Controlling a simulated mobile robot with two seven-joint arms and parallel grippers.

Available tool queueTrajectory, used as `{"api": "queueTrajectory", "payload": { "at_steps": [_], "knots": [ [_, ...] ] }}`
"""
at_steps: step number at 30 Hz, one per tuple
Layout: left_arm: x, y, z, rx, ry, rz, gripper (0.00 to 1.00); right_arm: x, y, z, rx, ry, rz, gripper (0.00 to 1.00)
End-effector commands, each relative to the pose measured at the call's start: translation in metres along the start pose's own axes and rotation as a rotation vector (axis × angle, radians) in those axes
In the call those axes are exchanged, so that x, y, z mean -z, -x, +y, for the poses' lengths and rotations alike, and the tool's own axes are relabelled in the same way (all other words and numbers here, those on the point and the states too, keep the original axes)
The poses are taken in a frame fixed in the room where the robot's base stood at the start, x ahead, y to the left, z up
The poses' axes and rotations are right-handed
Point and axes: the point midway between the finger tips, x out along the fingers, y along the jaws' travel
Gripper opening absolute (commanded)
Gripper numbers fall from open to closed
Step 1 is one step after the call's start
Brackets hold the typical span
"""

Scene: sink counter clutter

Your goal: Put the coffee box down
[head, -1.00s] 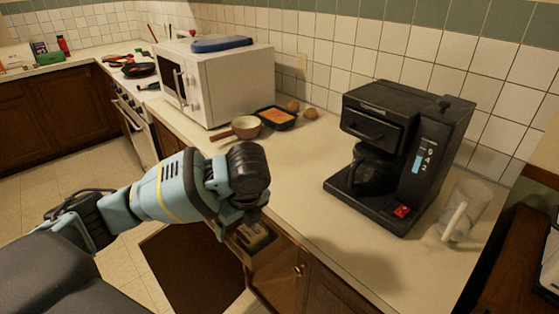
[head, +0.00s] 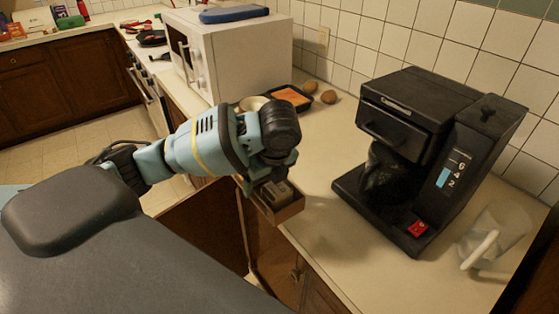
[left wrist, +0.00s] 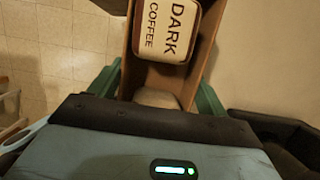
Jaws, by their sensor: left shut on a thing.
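The coffee box (head: 288,211) is a brown, open-looking box. My left gripper (head: 268,178) is shut on it and holds it around the counter's front edge. In the left wrist view, a pale label (left wrist: 166,30) reading "DARK COFFEE" shows between the box's brown walls. The green fingers of my left gripper (left wrist: 160,90) lie on either side of the box there. The floor shows to its left and a pale surface to its right. I cannot tell whether the box touches the counter (head: 330,240). My right gripper is not in view.
A black coffee maker (head: 415,165) stands right of the box, with a clear pitcher (head: 490,240) beside it. A white microwave (head: 235,55), an orange-filled tray (head: 292,96) and a partly hidden pan (head: 253,103) stand farther back. The counter left of the coffee maker is clear. A cabinet door (head: 205,222) hangs open below.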

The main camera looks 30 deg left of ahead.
Motion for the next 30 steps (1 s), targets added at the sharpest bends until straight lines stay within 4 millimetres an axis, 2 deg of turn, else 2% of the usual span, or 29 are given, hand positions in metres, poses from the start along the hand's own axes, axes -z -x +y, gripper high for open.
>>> {"api": "queueTrajectory", "payload": {
  "at_steps": [6,18,24,30],
  "knots": [
    [-0.027,-0.011,-0.032,0.002,0.005,-0.001,0.54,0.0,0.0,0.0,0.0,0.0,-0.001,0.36],
    [-0.068,-0.03,-0.083,0.002,0.003,0.0,0.54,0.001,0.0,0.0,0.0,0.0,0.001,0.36],
    [-0.081,-0.039,-0.099,-0.001,0.001,0.001,0.54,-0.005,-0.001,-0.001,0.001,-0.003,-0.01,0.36],
    [-0.085,-0.04,-0.103,0.001,0.0,0.0,0.54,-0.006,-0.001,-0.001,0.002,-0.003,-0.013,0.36]
  ]
}}
